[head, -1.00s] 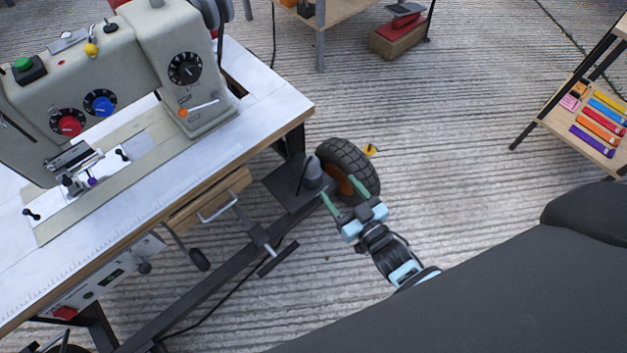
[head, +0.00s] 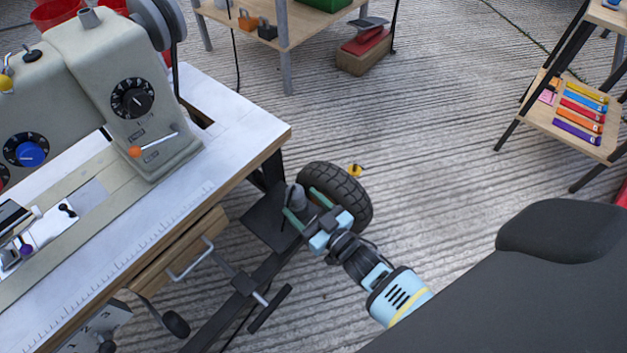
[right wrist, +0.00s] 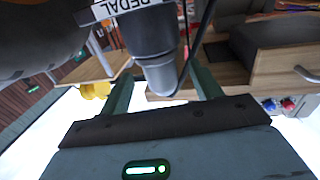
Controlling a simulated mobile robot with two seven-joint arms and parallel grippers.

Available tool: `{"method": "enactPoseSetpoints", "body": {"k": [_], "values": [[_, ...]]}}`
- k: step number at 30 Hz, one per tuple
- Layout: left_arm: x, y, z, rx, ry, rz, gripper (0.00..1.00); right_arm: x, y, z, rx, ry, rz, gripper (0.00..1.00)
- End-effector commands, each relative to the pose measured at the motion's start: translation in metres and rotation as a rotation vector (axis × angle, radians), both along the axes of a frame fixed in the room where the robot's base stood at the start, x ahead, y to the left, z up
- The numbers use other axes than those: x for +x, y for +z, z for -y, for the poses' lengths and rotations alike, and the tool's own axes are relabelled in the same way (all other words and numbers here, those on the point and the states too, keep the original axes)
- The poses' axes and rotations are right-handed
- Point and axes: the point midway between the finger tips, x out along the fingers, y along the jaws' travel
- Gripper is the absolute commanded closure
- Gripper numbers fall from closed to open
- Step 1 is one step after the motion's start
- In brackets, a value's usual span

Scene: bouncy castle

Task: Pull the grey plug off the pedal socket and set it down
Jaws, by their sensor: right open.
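The grey plug (head: 297,197) stands at the dark plate under the sewing table's right end, beside the wheel. In the right wrist view, the plug (right wrist: 158,72) is a grey cylinder with a darker collar, below a white label (right wrist: 122,8) reading PEDAL. The socket itself is not clearly visible. My right gripper (head: 305,206) is open, its two green fingers on either side of the plug's end. In the wrist view a gap shows between the plug and each finger of the gripper (right wrist: 162,84). My left gripper is not in view.
A black-tyred wheel (head: 358,205) stands right next to my right gripper. The sewing table (head: 235,125) overhangs on the left, with a drawer (head: 180,252) and levers below. A dark cable (right wrist: 197,45) runs close beside the plug.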

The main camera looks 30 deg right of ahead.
Motion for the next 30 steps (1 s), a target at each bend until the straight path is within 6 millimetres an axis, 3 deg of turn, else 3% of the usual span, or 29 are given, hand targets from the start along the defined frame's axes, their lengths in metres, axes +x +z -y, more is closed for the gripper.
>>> {"method": "enactPoseSetpoints", "body": {"k": [9, 20, 30], "values": [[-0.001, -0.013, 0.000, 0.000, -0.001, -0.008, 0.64, 0.032, -0.001, -0.006, 0.000, 0.000, -0.001, 0.36], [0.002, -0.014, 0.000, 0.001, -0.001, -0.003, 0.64, 0.035, 0.000, -0.007, 0.000, 0.000, -0.001, 0.38], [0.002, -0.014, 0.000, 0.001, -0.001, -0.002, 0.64, 0.035, 0.000, -0.007, 0.000, 0.000, -0.001, 0.82]]}}
